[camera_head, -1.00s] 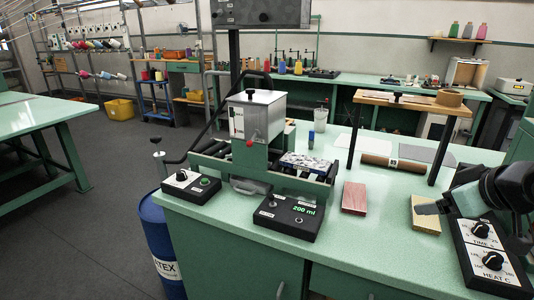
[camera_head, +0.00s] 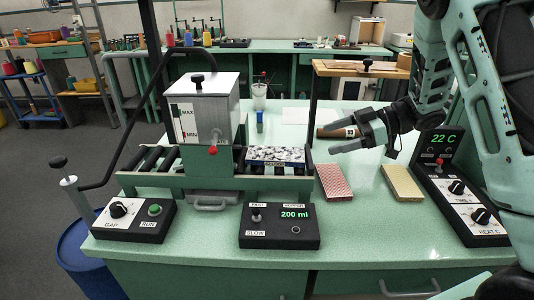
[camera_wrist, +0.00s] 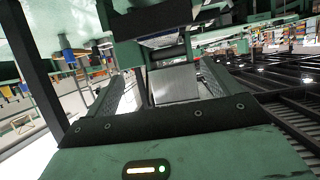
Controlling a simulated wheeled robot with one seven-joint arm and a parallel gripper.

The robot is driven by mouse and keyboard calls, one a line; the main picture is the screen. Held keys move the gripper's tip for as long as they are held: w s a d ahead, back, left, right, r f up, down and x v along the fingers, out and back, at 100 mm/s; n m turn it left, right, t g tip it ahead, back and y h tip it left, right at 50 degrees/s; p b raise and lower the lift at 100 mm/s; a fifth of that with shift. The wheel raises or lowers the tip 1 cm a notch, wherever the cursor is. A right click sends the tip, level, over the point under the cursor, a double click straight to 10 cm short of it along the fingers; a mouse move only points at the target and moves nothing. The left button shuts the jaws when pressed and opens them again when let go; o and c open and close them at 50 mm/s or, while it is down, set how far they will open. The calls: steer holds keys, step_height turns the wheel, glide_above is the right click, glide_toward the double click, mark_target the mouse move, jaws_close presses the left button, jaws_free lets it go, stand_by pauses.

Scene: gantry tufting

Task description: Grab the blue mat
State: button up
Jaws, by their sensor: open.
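The blue mat (camera_head: 276,154) has blue edges and a speckled grey and white top. It lies flat on the right-hand rollers of the green machine (camera_head: 215,186), right of its metal hopper (camera_head: 203,108). My gripper (camera_head: 346,132) is open and empty, above the bench to the right of the mat and apart from it. Its fingers point left toward the machine. In the wrist view, my two fingers are spread (camera_wrist: 168,72), with a grey metal box seen between them. I cannot surely make out the mat in that view.
A pink block (camera_head: 335,182) and a yellow block (camera_head: 403,183) lie on the bench below my gripper. A brown roll (camera_head: 334,131) is behind it. A wooden stand (camera_head: 350,68) rises behind. Control boxes stand in front (camera_head: 281,226) and at right (camera_head: 462,190).

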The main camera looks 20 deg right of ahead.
steer(key=p, duration=0.1)
glide_toward(276, 153)
steer(key=x, duration=0.2)
steer(key=shift+w+a+f, duration=0.1)
steer(key=shift+a+f, duration=0.15)
steer(key=shift+f, duration=0.1)
steer(key=shift+p+x, duration=0.65)
steer(key=shift+x, duration=2.05)
steer(key=shift+r, duration=0.1)
steer(key=c, duration=1.1)
steer(key=shift+o, duration=0.2)
steer(key=shift+r, duration=0.1)
